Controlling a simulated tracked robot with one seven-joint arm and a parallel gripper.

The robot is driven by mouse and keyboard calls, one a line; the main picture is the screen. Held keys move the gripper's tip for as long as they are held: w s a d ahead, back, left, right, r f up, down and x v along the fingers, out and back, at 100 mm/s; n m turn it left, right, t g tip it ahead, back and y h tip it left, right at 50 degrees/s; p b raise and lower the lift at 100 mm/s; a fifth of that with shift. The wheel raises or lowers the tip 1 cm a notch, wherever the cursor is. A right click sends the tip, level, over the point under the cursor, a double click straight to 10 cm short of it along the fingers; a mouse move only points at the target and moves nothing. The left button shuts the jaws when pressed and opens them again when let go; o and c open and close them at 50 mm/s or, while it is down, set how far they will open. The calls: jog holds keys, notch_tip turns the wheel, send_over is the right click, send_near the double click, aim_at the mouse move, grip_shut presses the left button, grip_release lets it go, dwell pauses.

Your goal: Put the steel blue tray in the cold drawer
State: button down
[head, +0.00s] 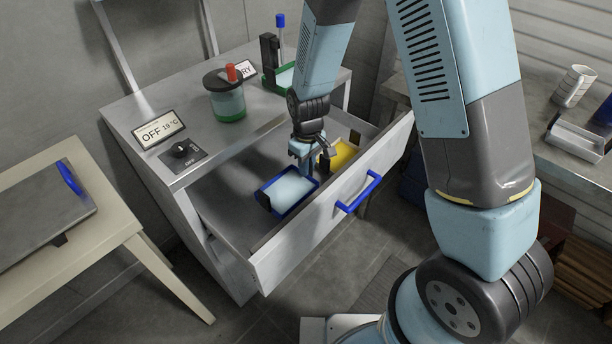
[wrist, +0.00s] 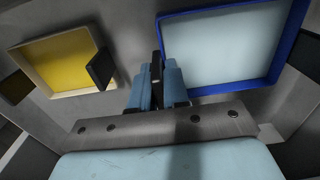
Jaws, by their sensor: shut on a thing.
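The steel blue tray (head: 289,191), with a dark blue rim and a pale blue inside, is in the open drawer (head: 305,243) of the grey cabinet. It also shows at the upper right of the wrist view (wrist: 222,46). My gripper (head: 306,163) points down into the drawer at the tray's far end. In the wrist view my gripper (wrist: 158,88) is shut on the dark tab at the tray's edge. Whether the tray touches the drawer floor is not clear. The drawer has a blue handle (head: 358,193).
A yellow tray (head: 342,155) lies beside it in the drawer. The cabinet top holds a lidded jar (head: 226,100), a green-based stand (head: 272,67), an OFF 19 °C display (head: 160,129) and a knob (head: 182,150). The drawer's left part is bare. A side table (head: 120,215) stands left.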

aim_at(287, 186)
jog(key=shift+f, duration=2.3)
jog(key=shift+f, duration=0.1)
jog(key=c, duration=1.1)
grip_release()
